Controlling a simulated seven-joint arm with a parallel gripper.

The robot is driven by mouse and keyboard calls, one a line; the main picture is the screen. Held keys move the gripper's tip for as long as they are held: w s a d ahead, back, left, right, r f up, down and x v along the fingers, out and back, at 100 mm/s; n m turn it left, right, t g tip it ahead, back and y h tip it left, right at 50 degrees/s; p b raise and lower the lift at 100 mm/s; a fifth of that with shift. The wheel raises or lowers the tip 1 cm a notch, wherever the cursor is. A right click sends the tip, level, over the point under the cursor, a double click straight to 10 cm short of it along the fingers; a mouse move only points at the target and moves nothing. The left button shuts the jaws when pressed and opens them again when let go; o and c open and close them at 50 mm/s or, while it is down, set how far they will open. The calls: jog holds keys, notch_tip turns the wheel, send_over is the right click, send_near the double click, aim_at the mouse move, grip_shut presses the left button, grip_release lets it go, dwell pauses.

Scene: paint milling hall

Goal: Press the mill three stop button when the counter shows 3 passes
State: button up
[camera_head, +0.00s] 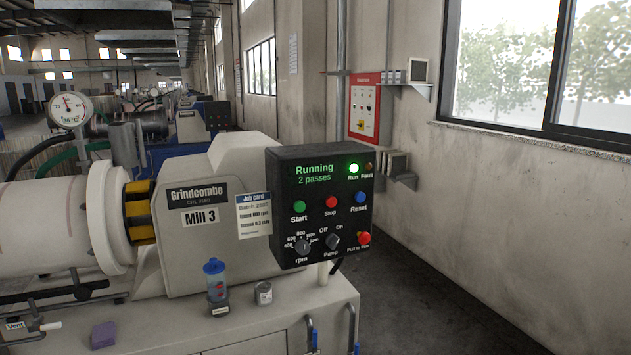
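The mill labelled "Mill 3" (232,165) stands in the middle of the view. Its black control panel (283,215) faces me on the right side of the mill. The counter display (314,174) reads "Running" and "2 passes" in green. The green Run lamp (353,168) is lit and the Fault lamp (369,168) looks dark. The red Stop button (331,202) sits between the green Start button (299,207) and the blue Reset button (361,198). Nothing covers the buttons. My gripper is not in view.
Below the buttons are an rpm knob (303,247), a Pump switch (333,241) and a red pull knob (364,238). A blue-capped container (215,281), a small can (264,293) and a purple block (104,335) stand on the mill's base. Open floor lies right of the panel.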

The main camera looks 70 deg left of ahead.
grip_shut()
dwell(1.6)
